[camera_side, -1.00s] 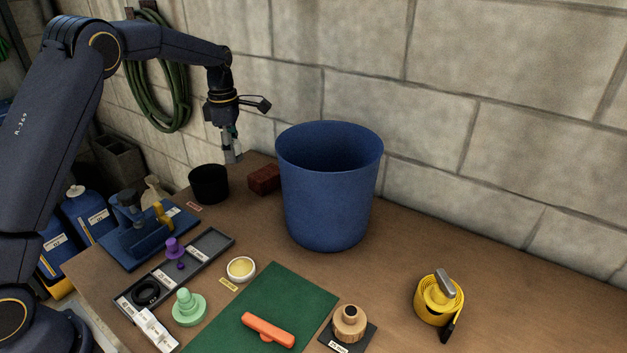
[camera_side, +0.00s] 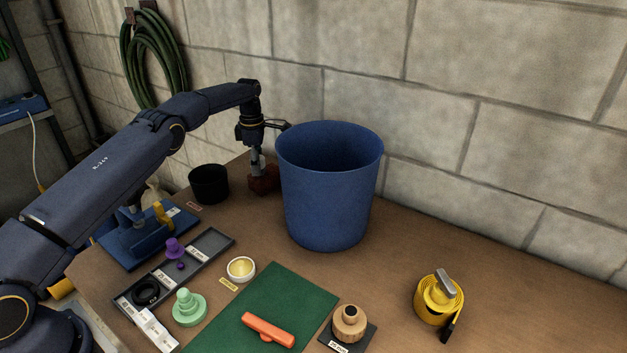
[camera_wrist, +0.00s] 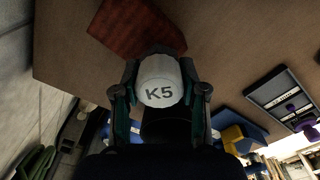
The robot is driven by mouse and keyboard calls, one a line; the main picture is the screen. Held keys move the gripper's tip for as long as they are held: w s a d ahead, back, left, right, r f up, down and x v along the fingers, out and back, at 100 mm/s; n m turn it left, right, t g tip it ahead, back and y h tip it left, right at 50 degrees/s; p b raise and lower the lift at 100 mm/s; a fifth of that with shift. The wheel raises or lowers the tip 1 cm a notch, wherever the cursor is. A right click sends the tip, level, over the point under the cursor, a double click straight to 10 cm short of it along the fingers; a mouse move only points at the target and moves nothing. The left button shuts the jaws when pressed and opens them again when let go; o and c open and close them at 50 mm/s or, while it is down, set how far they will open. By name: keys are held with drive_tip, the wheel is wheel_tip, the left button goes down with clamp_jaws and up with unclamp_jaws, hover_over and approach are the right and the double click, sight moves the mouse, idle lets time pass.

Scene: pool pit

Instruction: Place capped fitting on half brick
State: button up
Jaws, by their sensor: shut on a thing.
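The half brick (camera_side: 267,184) is dark red and lies on the bench between the black pot and the blue bucket. My gripper (camera_side: 256,150) is above it, pointing down, shut on the grey capped fitting. In the wrist view the fitting's pale round cap (camera_wrist: 160,80), marked K5, sits between the two fingers. The brick (camera_wrist: 135,25) shows just beyond the cap there. In the side view the fitting's lower end overlaps the brick; I cannot tell whether they touch.
The blue bucket (camera_side: 330,205) stands close to the right of my gripper. The black pot (camera_side: 209,184) stands to the left. A blue fixture (camera_side: 145,240) and a grey tray (camera_side: 212,242) are nearer the front. The block wall is close behind.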

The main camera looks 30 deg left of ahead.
drive_tip(key=shift+f, duration=0.65)
drive_tip(key=shift+f, duration=0.15)
drive_tip(key=o, duration=1.2)
